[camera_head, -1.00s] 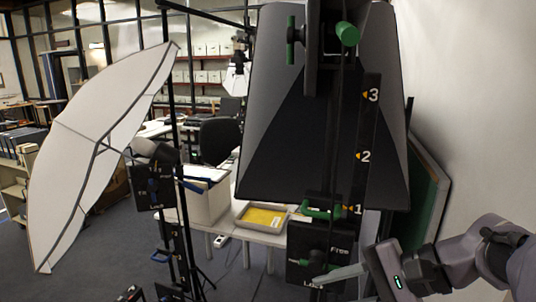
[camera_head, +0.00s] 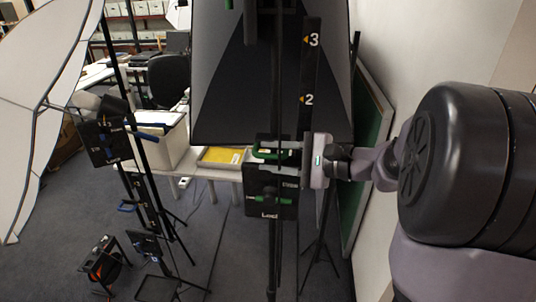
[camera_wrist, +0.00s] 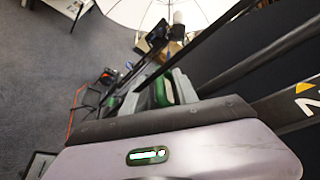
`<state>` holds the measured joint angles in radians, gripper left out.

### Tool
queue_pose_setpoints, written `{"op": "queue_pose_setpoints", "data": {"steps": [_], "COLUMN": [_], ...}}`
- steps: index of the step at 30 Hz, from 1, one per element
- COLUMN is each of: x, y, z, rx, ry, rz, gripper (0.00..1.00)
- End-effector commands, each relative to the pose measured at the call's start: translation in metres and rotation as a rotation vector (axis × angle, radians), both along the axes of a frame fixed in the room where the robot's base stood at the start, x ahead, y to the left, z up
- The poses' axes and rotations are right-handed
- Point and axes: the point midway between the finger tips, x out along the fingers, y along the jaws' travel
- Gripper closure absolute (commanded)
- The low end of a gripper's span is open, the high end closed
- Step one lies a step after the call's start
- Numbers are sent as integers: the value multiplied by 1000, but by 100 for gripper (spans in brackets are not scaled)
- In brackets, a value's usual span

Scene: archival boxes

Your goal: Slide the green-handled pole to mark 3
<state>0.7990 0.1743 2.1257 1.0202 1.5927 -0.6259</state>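The green-handled pole (camera_head: 276,90) stands upright in front of the large black softbox. Its green grip (camera_head: 266,153) is low, below marks 2 (camera_head: 309,99) and 3 (camera_head: 314,40) on the black scale strip; mark 1 is hidden behind my gripper. My gripper (camera_head: 268,158) reaches in from the right, its fingers apart above and below the grip. The wrist view also shows the green grip (camera_wrist: 163,91) between the grey fingers; contact cannot be told. Below is a black box (camera_head: 285,205) with a green knob and the labels Free and Lock.
A white umbrella (camera_head: 40,75) and a stand with a blue-handled black box (camera_head: 104,142) are at the left. A table with a yellow-lined tray (camera_head: 222,157) stands behind. A green board (camera_head: 368,150) leans along the right wall.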

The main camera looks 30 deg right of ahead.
Motion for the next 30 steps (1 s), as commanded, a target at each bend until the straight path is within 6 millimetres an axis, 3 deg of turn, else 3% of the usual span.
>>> {"op": "queue_pose_setpoints", "data": {"steps": [12,18,30], "x": [8,8,8], "y": [6,6,7], "z": [-2,-3,-4], "rx": [0,0,-1], "ry": [0,1,4], "rz": [0,1,2], "gripper": [65,100,100]}}
